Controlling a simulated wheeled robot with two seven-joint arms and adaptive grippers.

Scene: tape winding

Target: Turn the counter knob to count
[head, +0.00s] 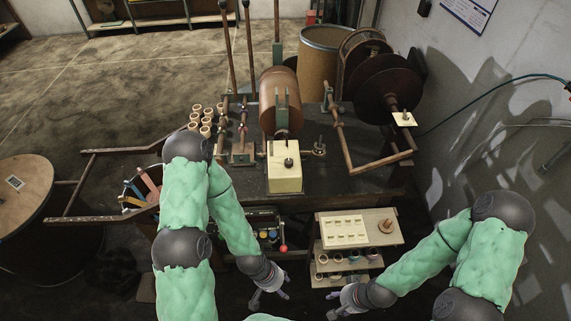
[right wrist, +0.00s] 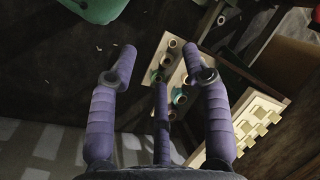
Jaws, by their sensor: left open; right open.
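A cream-coloured counter box (head: 284,177) stands at the front middle of the dark bench in the head view. A small dark round knob (head: 288,162) sits on it. My left gripper (head: 268,299) is open and empty, low in front of the bench, well below and apart from the box. My right gripper (head: 338,303) is open and empty, low beside the small shelf stand. In the right wrist view the purple fingers of my right gripper (right wrist: 160,65) are spread, with the shelf behind them. The counter box does not show in the right wrist view.
The winding machine's copper-coloured drum (head: 281,98) and dark reel (head: 388,88) stand behind the box. Several tape rolls (head: 205,118) sit to its left. A shelf stand (head: 385,222) holds a cream tray (head: 344,231). A round wooden table (head: 25,185) is at far left.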

